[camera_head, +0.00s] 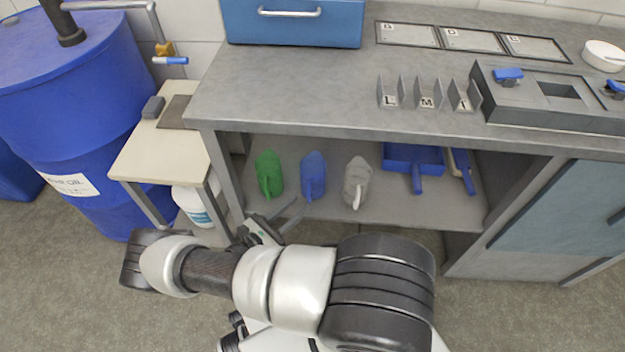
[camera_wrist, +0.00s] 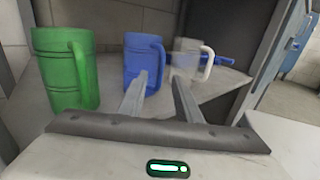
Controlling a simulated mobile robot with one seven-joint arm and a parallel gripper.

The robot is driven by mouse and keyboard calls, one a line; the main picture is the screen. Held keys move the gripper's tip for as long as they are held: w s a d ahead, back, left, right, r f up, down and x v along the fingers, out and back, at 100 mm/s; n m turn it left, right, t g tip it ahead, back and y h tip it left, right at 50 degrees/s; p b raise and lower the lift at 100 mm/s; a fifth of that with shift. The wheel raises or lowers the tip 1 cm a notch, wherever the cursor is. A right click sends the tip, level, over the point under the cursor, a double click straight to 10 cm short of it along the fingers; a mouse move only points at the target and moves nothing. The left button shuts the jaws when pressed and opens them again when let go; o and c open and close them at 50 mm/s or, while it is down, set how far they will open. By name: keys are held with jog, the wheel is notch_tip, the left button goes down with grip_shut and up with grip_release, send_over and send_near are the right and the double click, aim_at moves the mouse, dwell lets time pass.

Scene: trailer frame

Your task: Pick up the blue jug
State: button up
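The blue jug (camera_head: 313,176) stands upright on the lower shelf (camera_head: 410,207) of the workbench, between a green jug (camera_head: 268,174) and a clear grey jug (camera_head: 356,182). My gripper (camera_head: 293,215) is low in front of the shelf, near the green and blue jugs. In the wrist view my gripper (camera_wrist: 160,85) has its two fingers apart with nothing held between them. The blue jug (camera_wrist: 143,60) is beyond the fingertips there, its handle on its right side. The left fingertip overlaps the jug's lower part in the picture; I cannot tell whether they touch.
A blue dustpan (camera_head: 412,158) and brush lie further right on the shelf. The bench top (camera_head: 300,95) overhangs the shelf, with a leg (camera_head: 229,180) at its left. A small side table (camera_head: 150,155) and a blue drum (camera_head: 70,100) stand left.

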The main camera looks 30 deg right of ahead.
aim_at(308, 197)
jog(key=x, duration=0.3)
jog(key=shift+d+r+p, duration=0.15)
jog(key=shift+d+p, duration=0.05)
jog(key=shift+p, duration=0.1)
grip_shut()
